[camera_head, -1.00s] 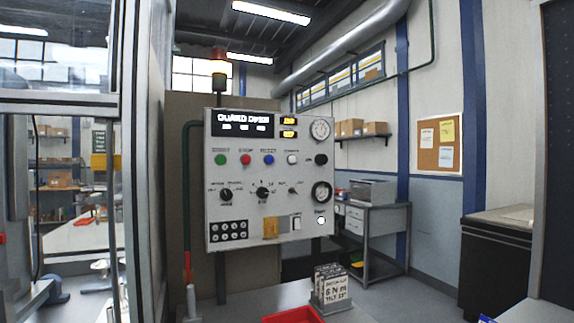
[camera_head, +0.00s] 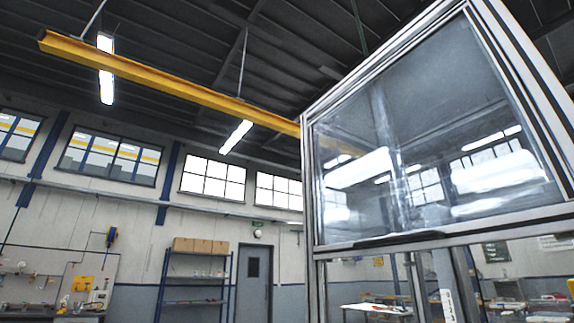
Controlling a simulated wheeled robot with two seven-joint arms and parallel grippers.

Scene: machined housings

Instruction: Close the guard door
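The guard door (camera_head: 430,165) is a clear, reflective panel in an aluminium frame, at the upper right of the head view. It sits high in the machine enclosure (camera_head: 312,190). A dark handle strip (camera_head: 398,239) runs along its bottom rail. Below that rail the enclosure front looks open, and a grey upright part (camera_head: 446,285) with a numbered label shows inside. The lower end of the opening is outside the picture. Neither of my grippers is in view.
A blue shelf rack (camera_head: 193,285) with cardboard boxes (camera_head: 200,245) stands by a grey door (camera_head: 255,283) at the far wall. A workbench (camera_head: 50,312) is at the lower left. A yellow overhead beam (camera_head: 170,82) crosses above. Floor space is not visible.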

